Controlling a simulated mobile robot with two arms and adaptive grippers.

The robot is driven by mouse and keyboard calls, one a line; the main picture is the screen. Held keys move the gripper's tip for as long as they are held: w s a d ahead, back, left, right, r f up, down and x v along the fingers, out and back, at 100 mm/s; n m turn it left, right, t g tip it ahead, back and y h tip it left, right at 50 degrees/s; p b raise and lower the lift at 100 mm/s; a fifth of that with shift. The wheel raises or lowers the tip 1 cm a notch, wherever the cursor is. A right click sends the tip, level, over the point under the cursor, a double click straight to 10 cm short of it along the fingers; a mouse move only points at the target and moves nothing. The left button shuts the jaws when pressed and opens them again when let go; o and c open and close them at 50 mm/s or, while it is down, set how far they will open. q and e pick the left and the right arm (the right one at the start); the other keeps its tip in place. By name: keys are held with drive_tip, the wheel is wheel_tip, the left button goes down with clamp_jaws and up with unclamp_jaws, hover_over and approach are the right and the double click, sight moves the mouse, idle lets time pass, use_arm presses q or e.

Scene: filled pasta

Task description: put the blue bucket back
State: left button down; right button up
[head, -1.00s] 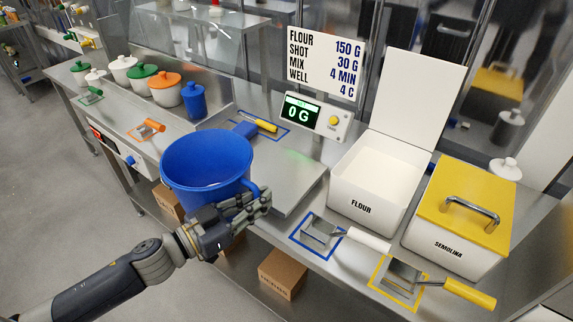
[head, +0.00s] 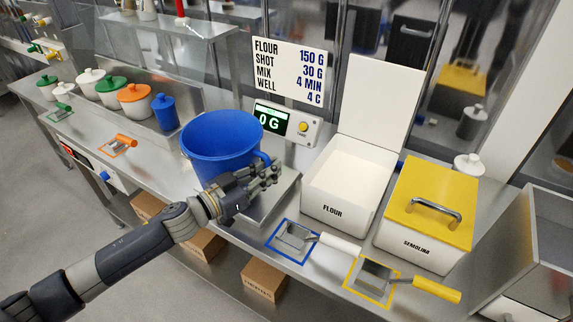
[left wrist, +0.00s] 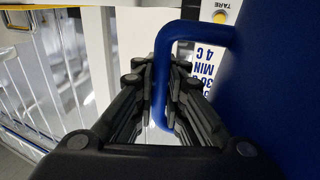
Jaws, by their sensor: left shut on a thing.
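The blue bucket (head: 215,152) is upright in the head view, in front of the scale display (head: 285,122) and overlapping the steel scale plate (head: 262,208) in the picture. Whether it touches the plate cannot be told; the display reads 0 G. My left gripper (head: 268,175) is at the bucket's right side, shut on its handle. In the left wrist view the blue handle (left wrist: 160,75) runs between the two fingers, and the bucket wall (left wrist: 275,90) fills the right. My right gripper is not in view.
Right of the plate stand the open flour bin (head: 340,195) and the yellow-lidded semolina bin (head: 420,225). In front lie a white-handled scoop (head: 295,236) and a yellow-handled scoop (head: 375,275) in outlined marks. Lidded pots and a blue canister (head: 165,112) stand at left.

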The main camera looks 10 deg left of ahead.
use_arm(q)
drive_tip(key=w+d+f+p, duration=0.1)
drive_tip(key=w+d+f, duration=0.2)
drive_tip(key=w+f, duration=0.1)
drive_tip(key=shift+w, duration=0.4)
drive_tip(key=shift+d, duration=0.1)
drive_tip(key=shift+f, duration=0.15)
drive_tip(key=c, duration=1.9)
unclamp_jaws()
drive_tip(key=shift+c, duration=0.2)
drive_tip(key=shift+s, duration=0.15)
drive_tip(key=b+v, duration=0.3)
drive_tip(key=v, duration=0.9)
